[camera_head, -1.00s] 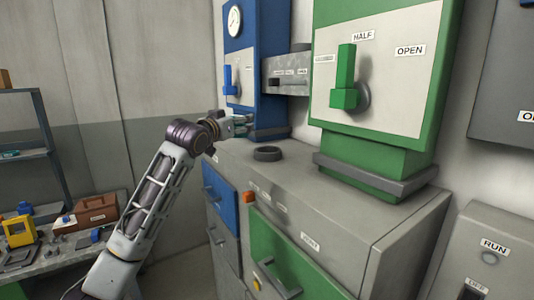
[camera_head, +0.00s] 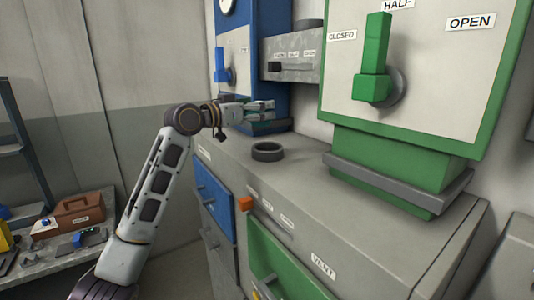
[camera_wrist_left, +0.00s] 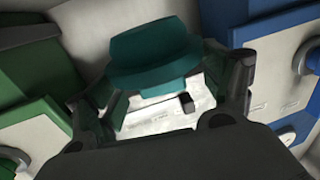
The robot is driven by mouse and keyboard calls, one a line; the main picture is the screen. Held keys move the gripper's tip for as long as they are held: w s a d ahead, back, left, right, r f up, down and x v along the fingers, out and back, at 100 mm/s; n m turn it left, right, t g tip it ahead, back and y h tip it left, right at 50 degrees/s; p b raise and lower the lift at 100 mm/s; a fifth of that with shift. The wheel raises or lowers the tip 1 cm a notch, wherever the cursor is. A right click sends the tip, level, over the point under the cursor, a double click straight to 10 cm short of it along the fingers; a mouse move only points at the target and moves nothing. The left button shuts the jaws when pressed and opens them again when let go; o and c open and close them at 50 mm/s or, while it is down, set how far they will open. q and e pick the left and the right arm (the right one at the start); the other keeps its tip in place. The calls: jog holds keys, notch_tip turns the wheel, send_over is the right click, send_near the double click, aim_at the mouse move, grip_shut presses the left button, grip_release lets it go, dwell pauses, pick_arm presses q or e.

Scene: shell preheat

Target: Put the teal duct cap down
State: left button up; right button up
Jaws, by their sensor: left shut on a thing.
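The teal duct cap (camera_wrist_left: 155,52) fills the upper middle of the left wrist view, held between the two dark fingers of my left gripper (camera_head: 258,110). In the head view the gripper is above the far end of the grey cabinet top, in front of the blue unit's base. The cap is mostly hidden by the fingers there. My right gripper is not in view.
A dark ring (camera_head: 267,152) lies on the grey cabinet top (camera_head: 300,185), nearer than the gripper. The blue unit (camera_head: 268,82) and the green unit with its lever (camera_head: 373,75) stand behind. Bare cabinet top lies right of the ring.

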aim_at(259, 124)
pick_arm(q)
jog(key=shift+s+d+r+m+g+h, duration=0.1)
jog(key=shift+d+r+m+g+h, duration=0.2)
jog(key=shift+d+m+g+h, duration=0.15)
jog(key=shift+s+d+r+m+g+h, duration=0.45)
jog(key=shift+s+d+r+m+g, duration=0.15)
jog(key=shift+s+g, duration=0.2)
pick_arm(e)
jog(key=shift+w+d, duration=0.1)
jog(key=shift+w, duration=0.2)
pick_arm(q)
jog(key=shift+f, duration=0.1)
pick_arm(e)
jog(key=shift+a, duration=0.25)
pick_arm(q)
jog(key=shift+f, duration=0.1)
jog(key=shift+f+p, duration=0.35)
jog(key=shift+f, duration=2.4)
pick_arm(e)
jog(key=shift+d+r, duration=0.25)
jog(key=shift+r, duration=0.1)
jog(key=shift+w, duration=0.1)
